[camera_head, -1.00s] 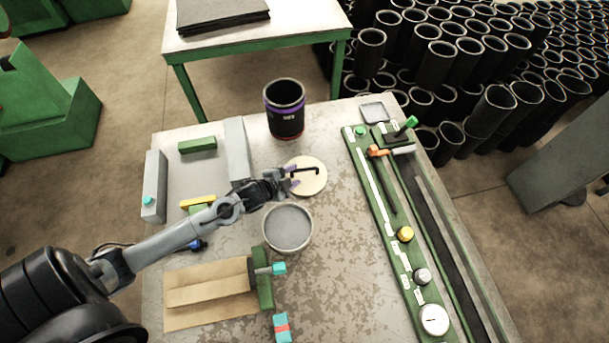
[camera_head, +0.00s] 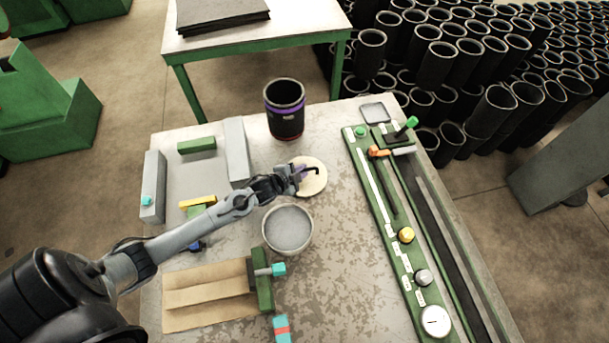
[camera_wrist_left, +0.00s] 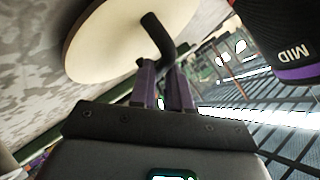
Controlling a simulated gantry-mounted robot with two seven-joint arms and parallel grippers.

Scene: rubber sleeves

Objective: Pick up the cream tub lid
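The cream tub lid (camera_head: 314,187) is a round disc with a black bent handle (camera_head: 314,169). It lies on the table behind the open grey tub (camera_head: 288,230). My left gripper (camera_head: 300,174) reaches over the lid's left part. In the left wrist view its two purple fingers (camera_wrist_left: 163,82) are close together, on either side of the black handle (camera_wrist_left: 160,38), and look shut on it. The cream disc (camera_wrist_left: 100,45) shows behind the handle there. The exact contact at the fingertips is partly hidden. My right gripper is out of view.
A black canister with a purple band (camera_head: 285,108) stands behind the lid. A grey block (camera_head: 237,152) is to the left. A green control strip (camera_head: 385,215) with knobs runs along the right. The table middle, right of the tub, is clear.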

